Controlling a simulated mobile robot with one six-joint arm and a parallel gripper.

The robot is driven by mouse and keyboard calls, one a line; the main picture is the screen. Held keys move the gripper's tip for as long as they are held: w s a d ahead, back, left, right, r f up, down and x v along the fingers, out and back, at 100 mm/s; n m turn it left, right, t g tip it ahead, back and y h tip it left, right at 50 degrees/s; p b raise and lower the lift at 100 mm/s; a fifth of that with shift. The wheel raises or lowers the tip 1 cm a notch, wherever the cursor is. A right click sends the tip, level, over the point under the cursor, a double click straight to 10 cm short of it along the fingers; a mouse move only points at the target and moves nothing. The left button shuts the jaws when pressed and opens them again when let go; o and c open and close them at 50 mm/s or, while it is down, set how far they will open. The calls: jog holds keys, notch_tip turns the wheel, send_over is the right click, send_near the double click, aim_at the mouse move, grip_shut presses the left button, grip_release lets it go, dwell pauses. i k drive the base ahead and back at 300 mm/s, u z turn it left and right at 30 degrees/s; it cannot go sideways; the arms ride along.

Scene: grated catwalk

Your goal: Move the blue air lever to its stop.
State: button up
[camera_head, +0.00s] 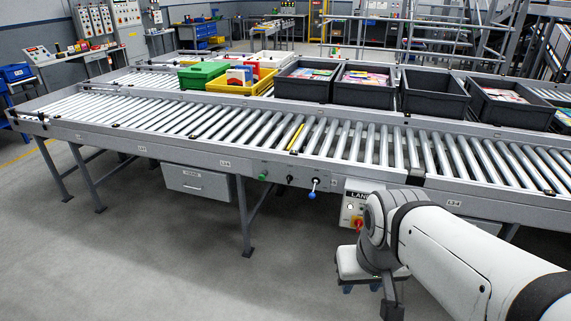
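Beside the lever are a black knob (289,180) and a green button (263,177). A control box (353,206) with a red-and-yellow switch stands right of it, close to my arm. The floor in front is clear.

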aim_at(312, 195)
jog(key=u, duration=0.05)
jog(key=i, duration=1.2)
jog(key=z, duration=0.65)
